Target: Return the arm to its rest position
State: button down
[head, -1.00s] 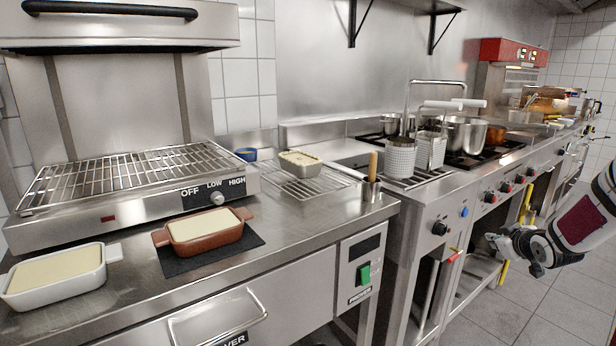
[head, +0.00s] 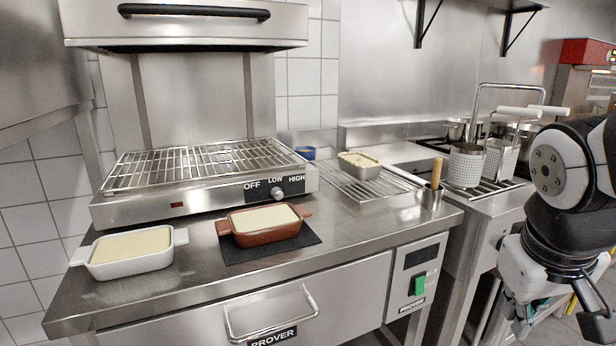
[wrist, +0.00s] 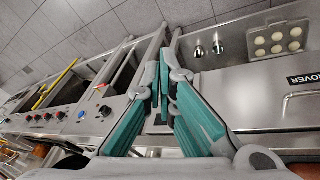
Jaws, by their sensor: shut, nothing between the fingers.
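My gripper (head: 556,292) hangs at the lower right of the head view, in front of the cooking range and right of the counter. In the wrist view its teal-padded fingers (wrist: 160,78) are together and hold nothing. My dark arm joint shows above it at the right edge of the head view. The gripper is apart from the counter objects. Its fingertips are hard to make out in the head view.
The steel counter (head: 385,222) carries a white dish (head: 130,262), a brown dish (head: 262,237) on a dark mat, and a grill (head: 205,190). Fryer baskets (head: 467,165) stand on the range. The wrist view shows a muffin tray (wrist: 278,50) and tiled floor (wrist: 75,30).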

jog(key=s+a+f+g+y, duration=0.1)
jog(key=s+a, duration=0.3)
jog(key=s, duration=0.4)
jog(key=s+a+g+y, duration=0.1)
jog(key=s+a+y, duration=0.1)
jog(key=s+a, duration=0.4)
notch_tip(320, 180, up, 20)
jog(key=d+t+p, duration=0.1)
jog(key=t+p, duration=0.2)
jog(key=p, duration=1.6)
jog(key=shift+s+n, duration=0.25)
jog(key=shift+n, duration=0.05)
